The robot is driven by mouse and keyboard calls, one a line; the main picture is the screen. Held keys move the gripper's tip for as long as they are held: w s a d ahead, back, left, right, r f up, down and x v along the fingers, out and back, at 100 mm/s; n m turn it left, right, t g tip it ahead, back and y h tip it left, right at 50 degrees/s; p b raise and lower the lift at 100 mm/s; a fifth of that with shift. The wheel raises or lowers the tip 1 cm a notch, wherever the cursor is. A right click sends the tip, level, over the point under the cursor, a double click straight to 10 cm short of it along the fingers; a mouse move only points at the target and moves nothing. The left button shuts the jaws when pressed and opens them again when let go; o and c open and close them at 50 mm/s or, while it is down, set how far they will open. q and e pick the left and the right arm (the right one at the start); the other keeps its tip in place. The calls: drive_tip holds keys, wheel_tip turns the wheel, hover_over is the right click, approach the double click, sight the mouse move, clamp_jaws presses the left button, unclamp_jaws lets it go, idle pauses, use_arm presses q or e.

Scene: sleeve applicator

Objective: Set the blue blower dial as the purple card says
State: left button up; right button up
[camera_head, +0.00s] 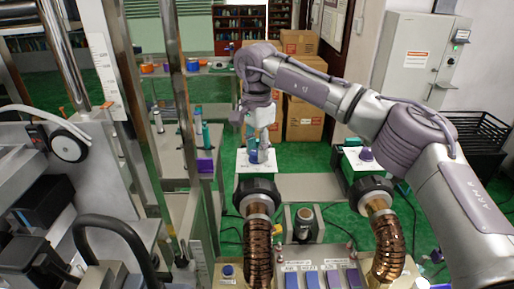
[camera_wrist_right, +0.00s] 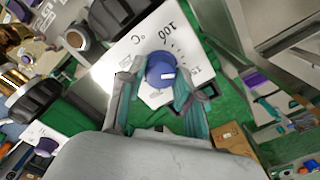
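The blue blower dial (camera_head: 263,156) sits on a white panel (camera_head: 243,166) in the head view. In the right wrist view, the dial (camera_wrist_right: 161,71) is round, with a small pale label and printed marks around it, including "100" and "°C". My right gripper (camera_head: 256,141) reaches down over it. In the wrist view its two fingers (camera_wrist_right: 160,82) stand on either side of the dial; whether both touch it is unclear. My left gripper is not in view.
A second white panel (camera_head: 354,160) with a purple dial (camera_head: 366,154) stands to the right. Two copper-coloured hoses (camera_head: 259,245) with black collars rise in front. Metal posts and machinery fill the left. Cardboard boxes (camera_head: 305,118) stand behind on the green floor.

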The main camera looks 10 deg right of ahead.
sight(256, 151)
drive_tip(key=o, duration=0.5)
drive_tip(key=shift+c, duration=0.2)
wheel_tip(256, 151, up, 12)
idle(0.4)
